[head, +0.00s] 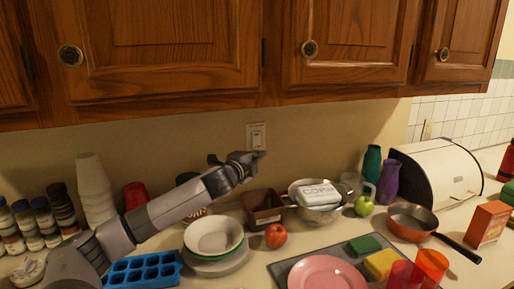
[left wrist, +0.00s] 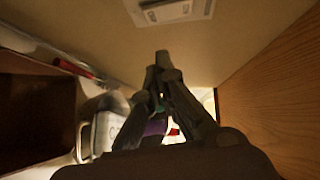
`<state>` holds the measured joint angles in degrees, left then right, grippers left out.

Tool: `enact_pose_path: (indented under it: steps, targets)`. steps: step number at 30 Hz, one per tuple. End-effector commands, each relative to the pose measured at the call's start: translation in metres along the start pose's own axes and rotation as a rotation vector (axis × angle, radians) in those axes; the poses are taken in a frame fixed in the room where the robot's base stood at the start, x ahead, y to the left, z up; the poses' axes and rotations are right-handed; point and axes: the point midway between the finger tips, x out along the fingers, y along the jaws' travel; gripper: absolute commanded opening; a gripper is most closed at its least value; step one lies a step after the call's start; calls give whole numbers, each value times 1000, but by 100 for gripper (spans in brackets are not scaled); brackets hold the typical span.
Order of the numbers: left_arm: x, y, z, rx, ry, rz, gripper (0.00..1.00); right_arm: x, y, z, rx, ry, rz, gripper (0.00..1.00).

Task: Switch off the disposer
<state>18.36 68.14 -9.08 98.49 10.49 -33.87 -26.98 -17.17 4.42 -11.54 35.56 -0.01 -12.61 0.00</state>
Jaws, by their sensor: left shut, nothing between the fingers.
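The disposer switch is a white wall plate with a rocker (head: 257,136), on the wall under the cabinets. It also shows at the top of the left wrist view as a pale switch plate (left wrist: 172,10). My left gripper (head: 260,155) is shut and empty, its tips just below the plate in the head view. In the left wrist view the shut fingertips (left wrist: 163,60) point at the wall below the plate, with a small gap in the picture between them and it. I cannot tell whether the tips touch the wall. My right gripper is not in view.
Wooden cabinets (head: 160,50) hang low above the switch; a cabinet side (left wrist: 275,95) is close at right in the wrist view. Below are a brown bin (head: 263,208), a metal pot (head: 318,211), stacked bowls (head: 214,236), white cups (head: 95,185) and a red apple (head: 276,236).

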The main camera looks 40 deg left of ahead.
Motion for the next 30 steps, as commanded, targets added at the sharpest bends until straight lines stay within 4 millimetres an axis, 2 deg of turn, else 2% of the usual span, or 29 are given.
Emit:
enact_pose_path:
  steps: [5,12,27,30]
  targets:
    - [28,-4,-2,-4,1,-2,0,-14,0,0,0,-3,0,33]
    - [50,-2,20,1,0,1,0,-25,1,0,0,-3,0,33]
    - [56,0,27,1,2,0,0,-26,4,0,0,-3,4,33]
    - [58,4,29,12,1,-12,0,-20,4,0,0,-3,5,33]
